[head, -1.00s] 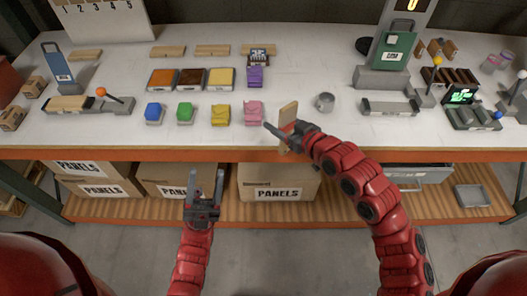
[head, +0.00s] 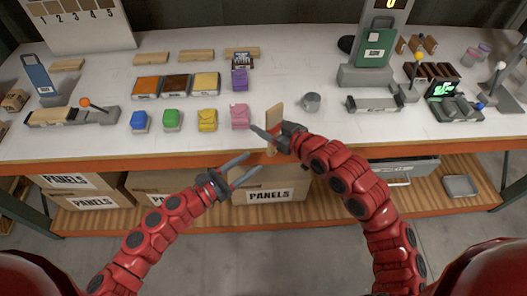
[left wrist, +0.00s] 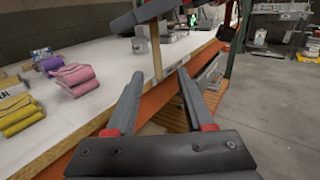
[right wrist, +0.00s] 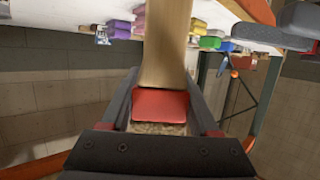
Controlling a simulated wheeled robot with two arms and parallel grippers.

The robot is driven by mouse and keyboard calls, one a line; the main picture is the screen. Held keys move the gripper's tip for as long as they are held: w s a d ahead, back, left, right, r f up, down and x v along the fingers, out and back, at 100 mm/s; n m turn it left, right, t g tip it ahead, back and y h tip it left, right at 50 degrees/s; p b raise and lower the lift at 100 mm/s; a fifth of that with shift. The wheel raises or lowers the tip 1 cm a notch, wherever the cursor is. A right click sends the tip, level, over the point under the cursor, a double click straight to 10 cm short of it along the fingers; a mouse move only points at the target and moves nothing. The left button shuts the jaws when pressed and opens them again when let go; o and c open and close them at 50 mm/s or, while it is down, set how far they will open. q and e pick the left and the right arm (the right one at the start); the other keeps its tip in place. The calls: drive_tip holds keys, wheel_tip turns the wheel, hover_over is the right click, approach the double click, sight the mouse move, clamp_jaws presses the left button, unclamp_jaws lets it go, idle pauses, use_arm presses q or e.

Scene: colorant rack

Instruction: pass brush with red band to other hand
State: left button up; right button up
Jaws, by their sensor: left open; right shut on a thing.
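The brush (head: 274,114) has a flat wooden handle and stands roughly upright at the table's front edge. My right gripper (head: 267,136) is shut on it. In the right wrist view its red band (right wrist: 160,103) and bristles lie between the fingers, with the handle (right wrist: 166,50) reaching away. My left gripper (head: 252,163) is open and empty, just below and left of the brush. In the left wrist view the handle (left wrist: 156,50) stands beyond the open fingers (left wrist: 158,80), apart from them, below a finger of my right gripper.
A pink pouch (head: 239,117) lies on the table left of the brush, and a metal cup (head: 311,102) stands to its right. The orange table edge (head: 130,161) runs close to both grippers. A panels box (head: 290,186) sits on the shelf beneath.

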sight(269, 150)
use_arm(q)
drive_tip(key=x, duration=0.9)
drive_tip(key=shift+w+d, duration=0.15)
drive_tip(key=shift+d, duration=0.25)
clamp_jaws()
use_arm(e)
drive_tip(key=o, duration=1.5)
drive_tip(key=shift+c, duration=0.2)
